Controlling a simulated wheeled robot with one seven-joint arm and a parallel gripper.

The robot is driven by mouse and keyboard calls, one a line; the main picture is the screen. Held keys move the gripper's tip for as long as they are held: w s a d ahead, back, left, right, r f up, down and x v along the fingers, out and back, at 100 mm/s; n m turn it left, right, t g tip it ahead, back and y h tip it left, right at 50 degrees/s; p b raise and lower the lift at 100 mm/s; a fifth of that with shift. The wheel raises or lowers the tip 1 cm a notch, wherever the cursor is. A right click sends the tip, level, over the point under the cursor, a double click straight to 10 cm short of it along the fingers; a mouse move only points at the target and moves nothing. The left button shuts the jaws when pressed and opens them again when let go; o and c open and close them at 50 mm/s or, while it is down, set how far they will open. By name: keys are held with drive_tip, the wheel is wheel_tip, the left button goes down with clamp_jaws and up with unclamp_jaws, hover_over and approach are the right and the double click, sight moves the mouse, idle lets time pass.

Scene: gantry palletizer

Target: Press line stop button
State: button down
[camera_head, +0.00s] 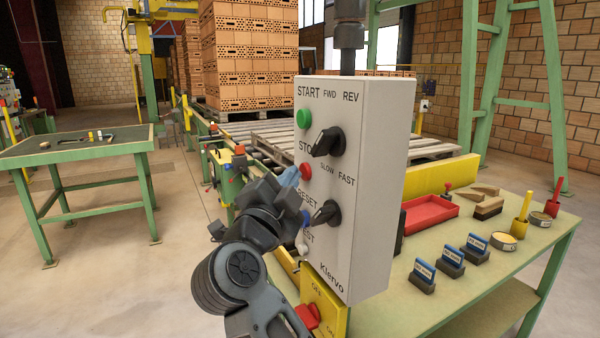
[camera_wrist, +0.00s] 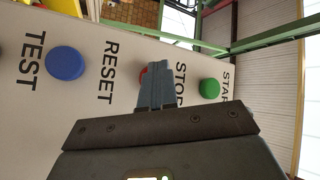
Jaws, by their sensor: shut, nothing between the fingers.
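The grey-white control box (camera_head: 355,200) hangs upright in front of me, with labelled buttons on its front face. The red STOP button (camera_head: 306,171) sits below the green START button (camera_head: 303,118) and above the blue RESET button (camera_head: 306,217). My gripper (camera_head: 293,175) is shut and empty, its bluish fingertips right at the red button. In the wrist view the fingertips (camera_wrist: 156,68) cover most of the red button (camera_wrist: 143,75), and only its edge shows. I cannot tell whether they touch it.
Two black selector knobs (camera_head: 328,141) stick out to the right of the buttons. A yellow switch box (camera_head: 322,305) with a red handle is below.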

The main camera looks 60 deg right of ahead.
drive_tip(key=shift+a, duration=0.1)
drive_tip(key=shift+w+a+p, duration=0.45)
drive_tip(key=shift+w+a, duration=0.05)
drive_tip(key=shift+a, duration=0.15)
drive_tip(key=w+a, duration=0.1)
drive_tip(key=a, duration=0.1)
drive_tip(key=w+a+p, duration=0.1)
drive_tip(key=a, duration=0.1)
drive_tip(key=shift+w, duration=0.4)
drive_tip(key=shift+a, duration=0.1)
idle(0.8)
